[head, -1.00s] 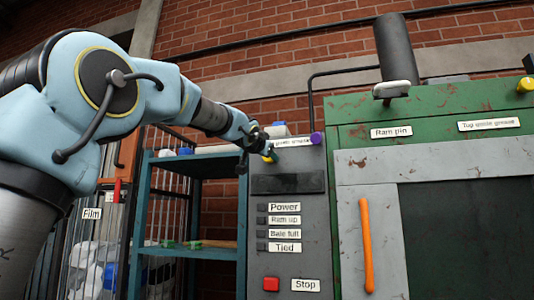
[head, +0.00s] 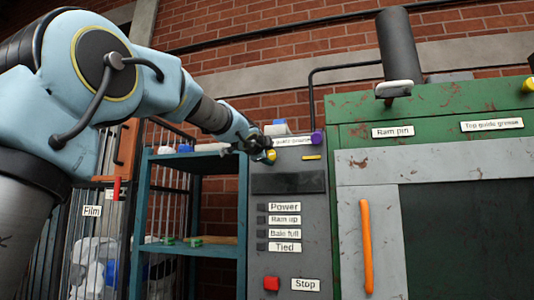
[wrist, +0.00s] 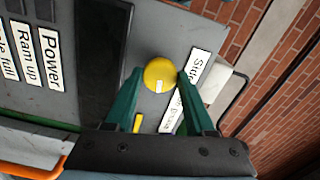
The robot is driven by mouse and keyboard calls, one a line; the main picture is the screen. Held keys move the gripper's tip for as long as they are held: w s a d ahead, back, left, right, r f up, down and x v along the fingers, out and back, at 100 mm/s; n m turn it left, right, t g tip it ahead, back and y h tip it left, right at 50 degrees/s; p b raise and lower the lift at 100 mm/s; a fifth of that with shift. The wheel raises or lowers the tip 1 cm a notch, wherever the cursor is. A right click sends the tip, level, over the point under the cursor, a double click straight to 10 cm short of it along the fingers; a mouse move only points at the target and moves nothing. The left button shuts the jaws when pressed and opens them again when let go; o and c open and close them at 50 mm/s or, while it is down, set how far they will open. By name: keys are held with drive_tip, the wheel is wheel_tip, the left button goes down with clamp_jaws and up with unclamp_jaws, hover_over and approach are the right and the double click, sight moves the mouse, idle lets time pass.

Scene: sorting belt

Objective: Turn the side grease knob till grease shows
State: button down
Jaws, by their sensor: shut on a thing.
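The yellow side grease knob (head: 270,156) is at the upper left of the grey control panel, and it shows in the wrist view (wrist: 160,74) with a small white mark on its face. My gripper (head: 262,148) is at the knob, and its green fingers are shut on it from both sides (wrist: 159,80). A short yellow strip (head: 311,157) shows on the panel to the right of the knob, like grease; it is also in the wrist view (wrist: 137,123). A label starting "Side" (wrist: 190,85), partly hidden by a finger, is beside the knob.
A purple knob (head: 317,137) is at the panel's upper right. A red stop button (head: 271,283) is low on the panel. The green press (head: 450,100) with an orange handle (head: 366,245) stands right. A teal shelf (head: 140,220) is left.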

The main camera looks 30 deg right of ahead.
drive_tip(key=shift+m, duration=0.8)
drive_tip(key=shift+c, duration=1.2)
unclamp_jaws()
drive_tip(key=v, duration=1)
drive_tip(key=shift+s+a+p, duration=0.3)
